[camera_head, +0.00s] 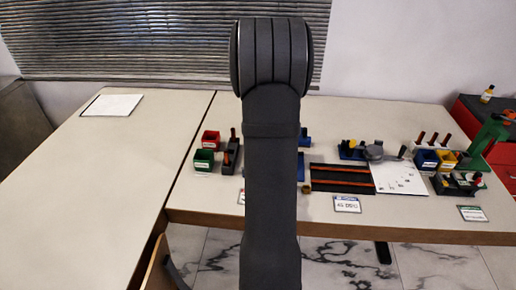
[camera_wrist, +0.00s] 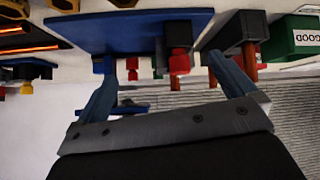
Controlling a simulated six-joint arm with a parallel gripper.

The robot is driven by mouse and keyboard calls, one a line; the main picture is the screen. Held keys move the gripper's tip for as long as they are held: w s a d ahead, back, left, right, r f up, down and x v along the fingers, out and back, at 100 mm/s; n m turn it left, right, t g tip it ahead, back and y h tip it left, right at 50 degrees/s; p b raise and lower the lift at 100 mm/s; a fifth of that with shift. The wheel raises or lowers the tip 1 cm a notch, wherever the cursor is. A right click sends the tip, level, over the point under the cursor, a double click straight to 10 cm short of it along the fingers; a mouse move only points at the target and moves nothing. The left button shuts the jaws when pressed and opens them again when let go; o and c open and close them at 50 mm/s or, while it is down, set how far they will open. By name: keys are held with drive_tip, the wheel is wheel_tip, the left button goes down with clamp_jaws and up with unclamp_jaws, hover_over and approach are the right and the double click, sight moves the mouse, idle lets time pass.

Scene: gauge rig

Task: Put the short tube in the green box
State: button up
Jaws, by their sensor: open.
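The green box (camera_head: 203,160) stands at the left of the right-hand table in the head view, in front of a red box. In the wrist view the green box (camera_wrist: 290,38), with a label reading GOOD, is at the right edge, right of my gripper. My gripper (camera_wrist: 168,70) is open, its two fingers apart. Beyond and between them are a blue rack (camera_wrist: 120,32) and small red pieces (camera_wrist: 180,63). I cannot tell which piece is the short tube, or whether any touches the fingers. My own arm hides the gripper in the head view.
A red box (camera_head: 211,140) and a black stand with orange-brown handles (camera_head: 231,153) are near the green box. The left table is mostly clear.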

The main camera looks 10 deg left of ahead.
drive_tip(key=s+a+r+m+t+y, duration=0.1)
drive_tip(key=s+r+t, duration=0.3)
drive_tip(key=s, duration=0.1)
drive_tip(key=x, duration=0.9)
drive_tip(key=shift+w+f, duration=0.1)
drive_tip(key=shift+f, duration=0.2)
drive_tip(key=v, duration=1)
drive_tip(key=shift+r, duration=0.15)
drive_tip(key=shift+w, duration=0.1)
drive_tip(key=shift+x, duration=2.05)
